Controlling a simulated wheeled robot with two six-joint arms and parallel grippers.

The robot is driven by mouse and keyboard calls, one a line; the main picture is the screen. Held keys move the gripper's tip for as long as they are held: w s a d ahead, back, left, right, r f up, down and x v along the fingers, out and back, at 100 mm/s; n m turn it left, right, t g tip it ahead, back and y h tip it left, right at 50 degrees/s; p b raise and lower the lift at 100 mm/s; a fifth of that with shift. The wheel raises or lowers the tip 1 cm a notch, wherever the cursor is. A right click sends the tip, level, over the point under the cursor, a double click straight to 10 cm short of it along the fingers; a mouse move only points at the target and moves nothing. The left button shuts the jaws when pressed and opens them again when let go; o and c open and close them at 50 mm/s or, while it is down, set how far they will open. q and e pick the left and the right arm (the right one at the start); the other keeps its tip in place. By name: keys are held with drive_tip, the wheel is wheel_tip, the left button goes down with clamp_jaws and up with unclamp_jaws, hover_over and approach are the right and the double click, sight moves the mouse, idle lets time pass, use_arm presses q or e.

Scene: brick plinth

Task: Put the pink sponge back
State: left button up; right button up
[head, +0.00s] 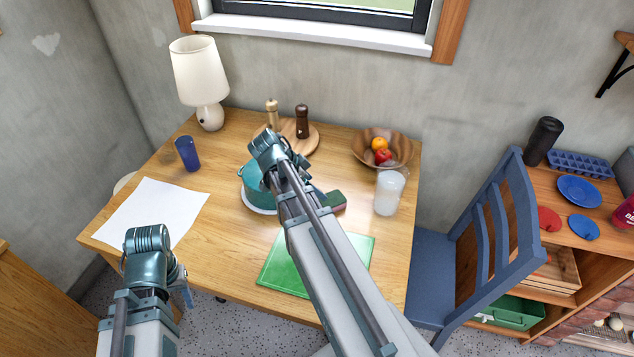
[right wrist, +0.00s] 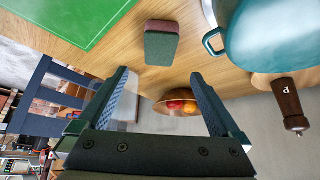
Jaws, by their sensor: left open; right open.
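The sponge (head: 335,201) lies on the wooden table just right of the teal pot, behind the green mat; my right arm partly covers this area. In the right wrist view the sponge (right wrist: 162,45) shows a dull pinkish-brown layer and a dark green layer. My right gripper (right wrist: 160,75) is open and empty, with the sponge a little beyond its fingertips and apart from them. In the head view its fingers are mostly hidden by my right arm. My left gripper (head: 186,292) is open and empty near the table's front left edge, mostly hidden behind its wrist.
The teal pot (head: 252,178), a milky jug (head: 388,192) and a fruit bowl (head: 367,148) stand around the sponge. A green mat (head: 290,265) lies in front. A blue chair (head: 490,235) stands at the right. Bare table lies between paper (head: 150,212) and mat.

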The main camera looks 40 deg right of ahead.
idle(0.3)
drive_tip(key=s+a+f+n+y, duration=0.1)
drive_tip(key=s+a+n, duration=0.2)
drive_tip(key=a+n, duration=0.4)
drive_tip(key=s+a+f+n+y, duration=0.1)
drive_tip(key=s+a+n, duration=0.3)
drive_tip(key=a+n, duration=0.4)
drive_tip(key=s+a+f+n+y, duration=0.1)
drive_tip(key=s+a+n+y, duration=0.2)
drive_tip(key=a+n, duration=0.5)
drive_tip(key=a, duration=0.9)
drive_tip(key=shift+s, duration=0.25)
wheel_tip(320, 180, up, 2)
drive_tip(key=p, duration=0.2)
drive_tip(key=shift+r+p, duration=0.25)
drive_tip(key=shift+p, duration=0.1)
